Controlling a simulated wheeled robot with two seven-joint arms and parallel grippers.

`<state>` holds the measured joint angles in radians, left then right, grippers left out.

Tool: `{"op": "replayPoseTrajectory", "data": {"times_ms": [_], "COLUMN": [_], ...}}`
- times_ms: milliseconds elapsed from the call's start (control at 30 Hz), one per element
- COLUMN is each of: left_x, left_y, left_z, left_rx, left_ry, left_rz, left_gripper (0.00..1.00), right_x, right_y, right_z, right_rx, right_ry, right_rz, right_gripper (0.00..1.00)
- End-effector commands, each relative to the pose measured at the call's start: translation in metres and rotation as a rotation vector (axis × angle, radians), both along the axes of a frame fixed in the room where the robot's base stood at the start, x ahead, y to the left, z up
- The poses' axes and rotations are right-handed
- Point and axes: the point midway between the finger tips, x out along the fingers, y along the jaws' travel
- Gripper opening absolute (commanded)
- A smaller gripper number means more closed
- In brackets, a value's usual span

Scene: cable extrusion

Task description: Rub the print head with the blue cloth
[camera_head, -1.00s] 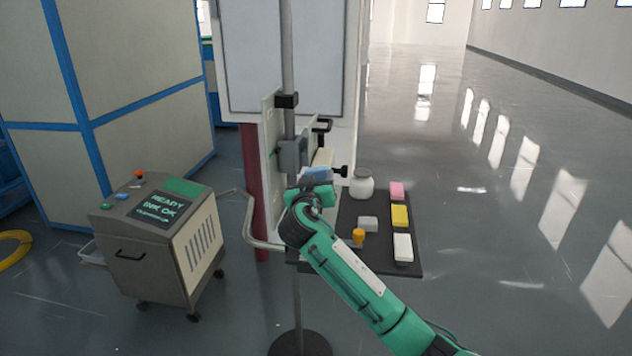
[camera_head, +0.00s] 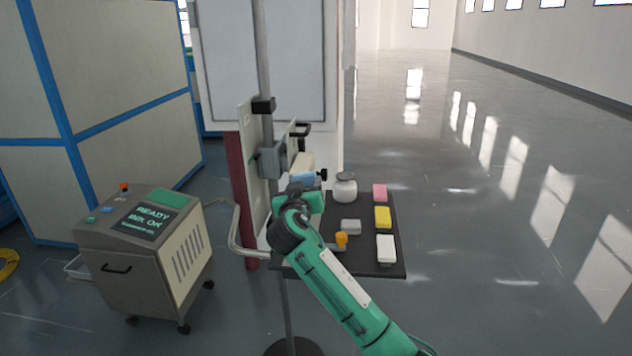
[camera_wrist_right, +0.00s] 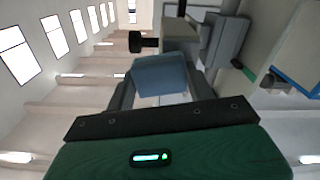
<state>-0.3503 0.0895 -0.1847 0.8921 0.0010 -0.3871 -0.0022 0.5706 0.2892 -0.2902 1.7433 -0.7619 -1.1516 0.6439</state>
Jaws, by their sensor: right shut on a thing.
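A blue cloth (camera_head: 303,179) shows just beyond my right gripper (camera_head: 302,184) in the head view. In the right wrist view the blue cloth (camera_wrist_right: 160,75) sits between the two fingers of my right gripper (camera_wrist_right: 155,97), which is shut on it. I cannot tell whether cloth and print head touch. My left gripper is not in view.
A dark tray (camera_head: 365,262) holds a white jar (camera_head: 345,188), pink (camera_head: 380,192), yellow (camera_head: 382,217) and white (camera_head: 385,249) blocks, a grey block (camera_head: 351,227) and an orange-topped item (camera_head: 341,240). A printer cabinet (camera_head: 145,255) stands left. Open floor lies to the right.

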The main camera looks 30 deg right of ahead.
Motion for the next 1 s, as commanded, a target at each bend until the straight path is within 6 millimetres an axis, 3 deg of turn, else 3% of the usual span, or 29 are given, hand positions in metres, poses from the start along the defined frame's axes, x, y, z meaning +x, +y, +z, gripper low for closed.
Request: {"op": "replayPoseTrajectory", "data": {"times_ms": [33,233,600,1000], "left_x": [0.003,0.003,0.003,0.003], "left_y": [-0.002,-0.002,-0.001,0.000], "left_z": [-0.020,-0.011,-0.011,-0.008], "left_rx": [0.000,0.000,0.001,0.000], "left_ry": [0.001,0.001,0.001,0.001], "left_rz": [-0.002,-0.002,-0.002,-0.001], "left_gripper": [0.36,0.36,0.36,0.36], "right_x": [0.000,-0.001,-0.003,-0.033], "right_y": [0.000,0.001,0.002,0.026], "right_z": [-0.013,0.002,0.002,0.002], "right_rx": [0.002,0.001,0.001,0.001], "right_ry": [-0.003,-0.001,0.000,0.000], "right_rz": [0.000,0.000,0.001,0.002], "right_gripper": [0.36,0.36,0.36,0.36]}}
